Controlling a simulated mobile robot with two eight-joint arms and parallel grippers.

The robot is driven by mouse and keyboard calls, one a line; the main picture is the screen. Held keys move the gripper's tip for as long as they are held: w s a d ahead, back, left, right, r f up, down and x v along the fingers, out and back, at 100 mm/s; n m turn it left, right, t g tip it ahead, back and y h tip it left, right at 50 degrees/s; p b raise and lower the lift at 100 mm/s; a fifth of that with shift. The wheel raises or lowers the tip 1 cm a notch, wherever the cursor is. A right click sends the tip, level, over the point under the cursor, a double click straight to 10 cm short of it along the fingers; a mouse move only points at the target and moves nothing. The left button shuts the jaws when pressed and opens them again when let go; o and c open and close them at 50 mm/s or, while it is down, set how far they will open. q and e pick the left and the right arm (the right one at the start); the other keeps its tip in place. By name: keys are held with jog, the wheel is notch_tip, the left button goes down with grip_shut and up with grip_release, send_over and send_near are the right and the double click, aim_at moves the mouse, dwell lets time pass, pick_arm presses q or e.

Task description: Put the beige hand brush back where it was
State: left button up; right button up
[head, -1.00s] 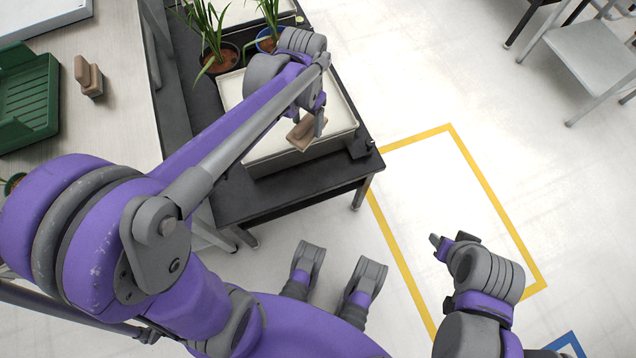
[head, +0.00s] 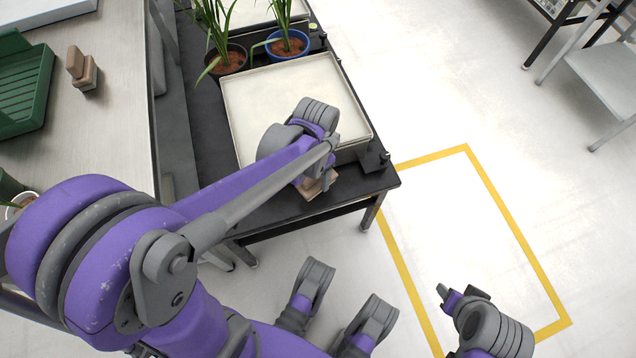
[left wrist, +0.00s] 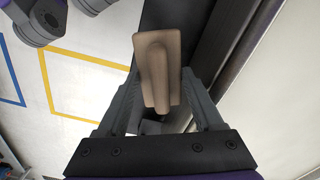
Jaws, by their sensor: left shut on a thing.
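My left gripper (head: 322,180) is shut on the beige hand brush (head: 318,187), just in front of the pale tray (head: 255,85), over the near strip of the black table (head: 265,214). In the left wrist view the brush (left wrist: 157,75) sits between both fingers, handle facing the camera. I cannot tell whether it touches the table. My arm hides part of it in the head view. My right gripper (head: 460,293) is low at the right, over the floor and away from the tables; its jaw opening is unclear.
A similar brown brush (head: 83,68) lies on the left bench (head: 110,125) beside a green tray (head: 25,90). Two potted plants (head: 228,62) (head: 287,45) stand behind the pale tray. A small dark block (head: 376,160) is at the table's right corner. Yellow tape (head: 505,205) marks open floor.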

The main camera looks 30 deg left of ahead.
aim_at(317, 184)
pick_arm(q)
jog(key=shift+f+b, duration=0.8)
jog(key=shift+f, duration=1.55)
jog(key=shift+f, duration=0.15)
jog(key=o, duration=1)
